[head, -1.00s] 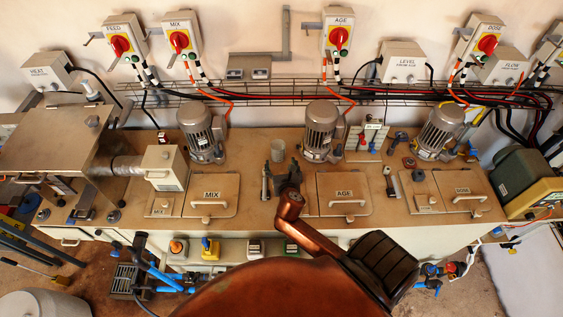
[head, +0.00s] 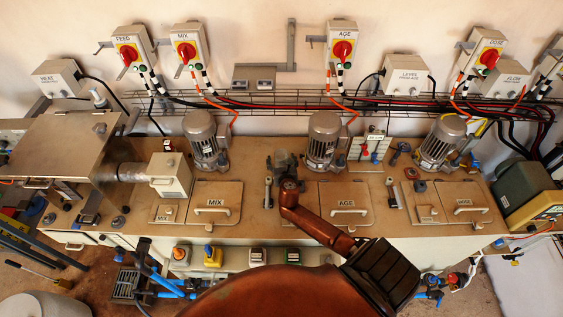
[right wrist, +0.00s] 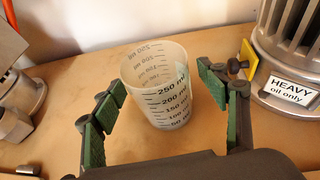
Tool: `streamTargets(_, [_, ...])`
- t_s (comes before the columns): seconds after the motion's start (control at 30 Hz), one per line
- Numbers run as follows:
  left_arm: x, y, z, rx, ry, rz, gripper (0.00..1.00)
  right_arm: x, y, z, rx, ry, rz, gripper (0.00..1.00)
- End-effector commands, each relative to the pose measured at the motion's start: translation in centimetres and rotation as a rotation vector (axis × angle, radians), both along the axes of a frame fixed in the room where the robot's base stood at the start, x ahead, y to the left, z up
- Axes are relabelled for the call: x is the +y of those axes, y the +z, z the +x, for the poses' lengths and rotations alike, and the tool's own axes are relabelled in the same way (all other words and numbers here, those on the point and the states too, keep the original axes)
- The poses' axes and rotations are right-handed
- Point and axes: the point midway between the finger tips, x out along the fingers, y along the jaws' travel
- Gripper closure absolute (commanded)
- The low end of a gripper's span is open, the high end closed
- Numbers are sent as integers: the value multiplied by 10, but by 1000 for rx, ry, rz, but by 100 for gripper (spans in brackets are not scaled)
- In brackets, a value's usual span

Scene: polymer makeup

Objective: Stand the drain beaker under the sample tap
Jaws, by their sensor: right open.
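A translucent graduated beaker (right wrist: 158,92) stands upright on the brown bench top in the right wrist view. My right gripper (right wrist: 163,84) is open, with a green-padded finger on each side of the beaker; I see gaps, so it is not gripped. In the head view my right gripper (head: 283,162) is over the bench behind the AGE and MIX lids and largely hides the beaker. Blue valves show at the lower right (head: 432,280) and lower left (head: 165,280) of the bench front; I cannot tell which is the sample tap. My left gripper is not in view.
A motor marked "HEAVY oil only" (right wrist: 288,88) stands close on the right of the gripper. Another metal motor part (right wrist: 18,105) is on the left. The MIX lid (head: 215,200) and AGE lid (head: 346,202) are in front. A cable tray (head: 260,100) runs behind.

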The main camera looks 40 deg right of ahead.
Motion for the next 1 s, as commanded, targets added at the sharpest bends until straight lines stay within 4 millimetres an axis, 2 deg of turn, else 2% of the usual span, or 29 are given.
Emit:
streamTargets(0.17, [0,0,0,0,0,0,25,0,0,0,0,0,0,32])
streamTargets(0.87, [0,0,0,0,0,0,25,0,0,0,0,0,0,80])
streamTargets(1.0, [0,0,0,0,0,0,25,0,0,0,0,0,0,82])
